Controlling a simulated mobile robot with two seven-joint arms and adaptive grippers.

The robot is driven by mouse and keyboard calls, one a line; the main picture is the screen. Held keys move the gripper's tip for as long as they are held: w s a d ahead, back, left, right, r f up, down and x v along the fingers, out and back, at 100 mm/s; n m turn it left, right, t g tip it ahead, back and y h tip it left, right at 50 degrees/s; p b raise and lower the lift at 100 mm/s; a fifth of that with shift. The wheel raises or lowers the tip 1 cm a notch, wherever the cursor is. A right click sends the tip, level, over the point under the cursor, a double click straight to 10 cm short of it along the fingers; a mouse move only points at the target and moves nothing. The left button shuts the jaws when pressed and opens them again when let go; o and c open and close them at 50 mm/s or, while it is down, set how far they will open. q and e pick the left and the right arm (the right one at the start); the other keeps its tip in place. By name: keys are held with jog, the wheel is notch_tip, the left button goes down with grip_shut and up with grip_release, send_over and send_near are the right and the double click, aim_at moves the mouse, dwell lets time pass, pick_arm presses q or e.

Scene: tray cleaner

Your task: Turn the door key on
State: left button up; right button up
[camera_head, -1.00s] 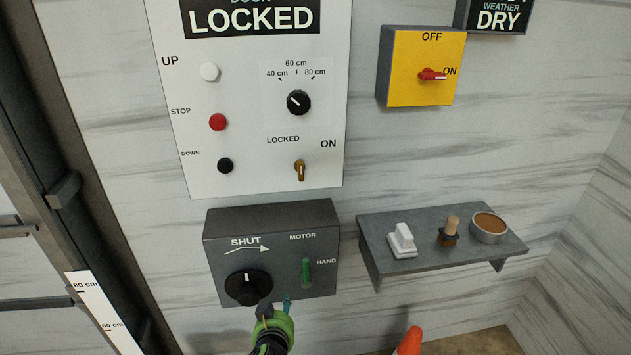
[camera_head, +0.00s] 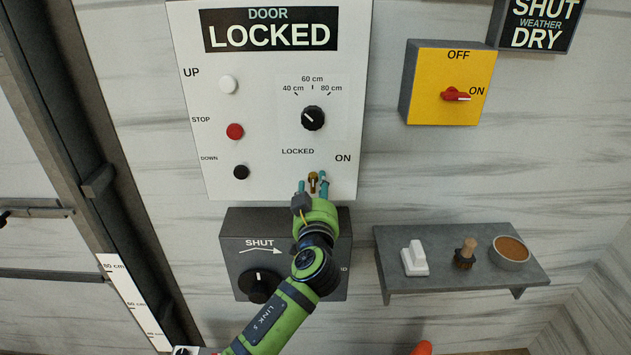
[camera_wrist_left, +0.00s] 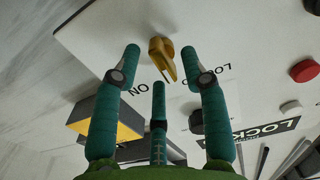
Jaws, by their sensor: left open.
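The brass door key (camera_head: 313,181) sits on the white control panel (camera_head: 270,180), below and between the LOCKED and ON labels. In the head view its lower part lies between my fingers. In the left wrist view the key (camera_wrist_left: 161,58) is golden and stands in the gap between the fingertips, with no clear contact. My left gripper (camera_head: 312,187) is open around it, and its teal fingers also show in the left wrist view (camera_wrist_left: 163,75). The sign (camera_head: 270,30) above reads DOOR LOCKED. My right gripper is not in view.
A black height dial (camera_head: 312,118) and white (camera_head: 228,84), red (camera_head: 235,131) and black (camera_head: 241,172) buttons share the panel. A dark SHUT box (camera_head: 235,240) is below, partly behind my arm. A yellow switch box (camera_head: 450,65) and a grey shelf (camera_head: 450,280) are at right.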

pick_arm(q)
jog(key=shift+w, duration=0.5)
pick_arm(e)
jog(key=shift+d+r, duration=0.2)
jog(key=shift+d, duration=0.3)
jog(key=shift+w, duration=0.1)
pick_arm(q)
grip_shut()
